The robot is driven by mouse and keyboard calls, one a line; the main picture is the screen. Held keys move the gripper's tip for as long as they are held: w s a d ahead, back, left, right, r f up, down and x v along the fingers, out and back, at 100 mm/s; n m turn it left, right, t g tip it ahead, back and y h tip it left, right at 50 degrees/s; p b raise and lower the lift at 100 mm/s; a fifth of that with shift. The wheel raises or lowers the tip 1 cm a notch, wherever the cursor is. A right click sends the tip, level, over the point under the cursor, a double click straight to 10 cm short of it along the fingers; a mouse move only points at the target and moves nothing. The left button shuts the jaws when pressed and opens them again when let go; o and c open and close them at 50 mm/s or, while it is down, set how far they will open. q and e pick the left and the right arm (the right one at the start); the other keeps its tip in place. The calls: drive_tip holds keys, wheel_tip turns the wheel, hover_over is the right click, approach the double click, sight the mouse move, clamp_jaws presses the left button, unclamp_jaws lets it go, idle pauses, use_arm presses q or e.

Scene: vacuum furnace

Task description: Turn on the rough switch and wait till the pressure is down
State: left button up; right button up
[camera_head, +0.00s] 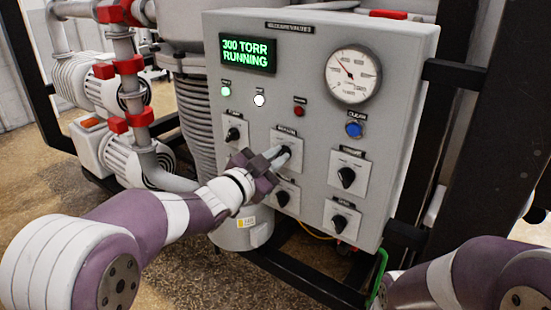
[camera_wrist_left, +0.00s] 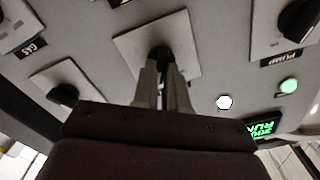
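The grey control panel (camera_head: 320,70) carries several black rotary switches on white plates. The middle switch plate (camera_head: 293,143) has a label too small to read surely; I take it as the rough switch. My left gripper (camera_head: 283,157) reaches this switch from the front, its two fingers close together around the dark knob (camera_wrist_left: 160,56), partly hiding it. The knob's exact angle is hard to tell. The green display (camera_head: 247,53) reads "300 TORR RUNNING". The round pressure gauge (camera_head: 352,75) has its needle toward the upper left. My right gripper is out of view.
A green lamp (camera_head: 226,91) and a white lamp (camera_head: 259,100) are bright; a red lamp (camera_head: 299,111) looks dim. A blue button (camera_head: 353,130) and other switches (camera_head: 346,177) sit nearby. Pumps and pipes (camera_head: 125,100) stand left; a black frame (camera_head: 455,75) stands right.

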use_arm(q)
drive_tip(key=o, duration=0.4)
drive_tip(key=shift+c, duration=0.2)
drive_tip(key=b+v, duration=0.1)
drive_tip(key=v, duration=1.1)
drive_tip(key=shift+s+a, duration=0.2)
drive_tip(key=shift+s, duration=0.15)
